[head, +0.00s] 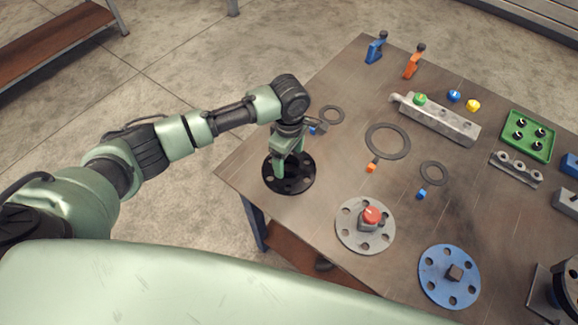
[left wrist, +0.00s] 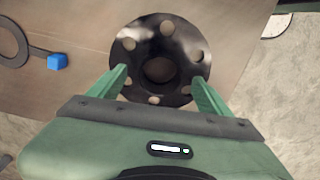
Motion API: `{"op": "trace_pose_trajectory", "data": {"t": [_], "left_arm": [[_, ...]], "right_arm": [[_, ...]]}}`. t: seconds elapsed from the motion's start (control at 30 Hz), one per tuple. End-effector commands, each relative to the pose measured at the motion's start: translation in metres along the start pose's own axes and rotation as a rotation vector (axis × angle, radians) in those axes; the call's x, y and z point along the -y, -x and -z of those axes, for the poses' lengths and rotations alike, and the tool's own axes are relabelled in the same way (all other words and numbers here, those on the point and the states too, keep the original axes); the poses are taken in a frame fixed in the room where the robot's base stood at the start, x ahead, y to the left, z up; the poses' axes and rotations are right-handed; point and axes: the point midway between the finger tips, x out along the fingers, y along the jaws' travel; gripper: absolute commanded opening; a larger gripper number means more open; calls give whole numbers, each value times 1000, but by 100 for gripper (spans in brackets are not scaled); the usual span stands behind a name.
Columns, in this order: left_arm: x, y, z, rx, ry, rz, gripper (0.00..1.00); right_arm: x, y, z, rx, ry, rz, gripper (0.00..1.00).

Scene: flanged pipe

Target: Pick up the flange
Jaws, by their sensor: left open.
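A black round flange (head: 301,183) with a ring of bolt holes lies flat near the left corner of the table. My left gripper (head: 288,166) points down over it, with its fingers open. In the left wrist view, the flange (left wrist: 139,52) lies beyond and between the two green fingertips (left wrist: 161,78), with its centre opening in view. I cannot tell whether the fingers touch it. In the head view the gripper hides part of the flange. My right gripper is not in view.
A grey flange (head: 352,236) with a red-topped part and a blue flange (head: 437,285) lie nearby. Dark ring gaskets (head: 372,153), a grey manifold (head: 440,119) and a green tray (head: 545,152) lie farther back. The table's left edge is close to the black flange.

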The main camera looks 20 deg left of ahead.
Motion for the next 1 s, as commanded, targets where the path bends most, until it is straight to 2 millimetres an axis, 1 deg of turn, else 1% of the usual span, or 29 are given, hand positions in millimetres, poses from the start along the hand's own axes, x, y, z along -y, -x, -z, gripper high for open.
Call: {"op": "trace_pose_trajectory", "data": {"t": [0.1,0.33,0.37,0.4,0.47,0.5,0.57,0.6,0.63,1.0], "left_arm": [[0,-10,0,-1,-1,0,79],[0,-12,0,0,-2,-1,79],[0,-12,0,0,-2,-1,74],[0,-12,0,0,-2,-1,62],[0,-12,0,0,-2,-1,46],[0,-12,0,0,-2,-1,35],[0,-12,0,0,-2,-1,18],[0,-12,0,0,-2,-1,7],[0,-12,0,0,-2,-1,0],[-1,-9,0,1,-2,-4,0]], "right_arm": [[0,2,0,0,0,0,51],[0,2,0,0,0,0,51],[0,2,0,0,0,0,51],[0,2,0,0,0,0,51],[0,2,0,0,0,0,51],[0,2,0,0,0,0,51],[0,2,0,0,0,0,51],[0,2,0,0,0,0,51],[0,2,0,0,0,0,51],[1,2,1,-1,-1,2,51]]}}
